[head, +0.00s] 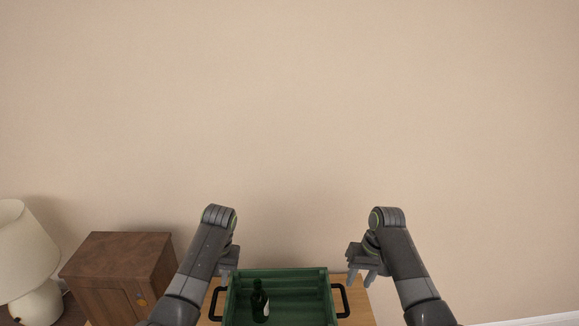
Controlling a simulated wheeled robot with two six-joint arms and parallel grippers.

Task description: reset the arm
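My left gripper (225,273) hangs by the left back corner of a green crate, above the wooden table; its fingers are small and partly hidden by the arm, so I cannot tell whether it is open. My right gripper (362,279) is on the right of the crate, its fingers pointing down and apart, with nothing seen between them. Both arms are raised, bent at the elbow.
The green crate (290,273) with black side handles holds a dark bottle (259,299). It stands on a wooden table (358,312). A brown cabinet (118,262) and a white lamp (26,253) are at left. A bare beige wall is behind.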

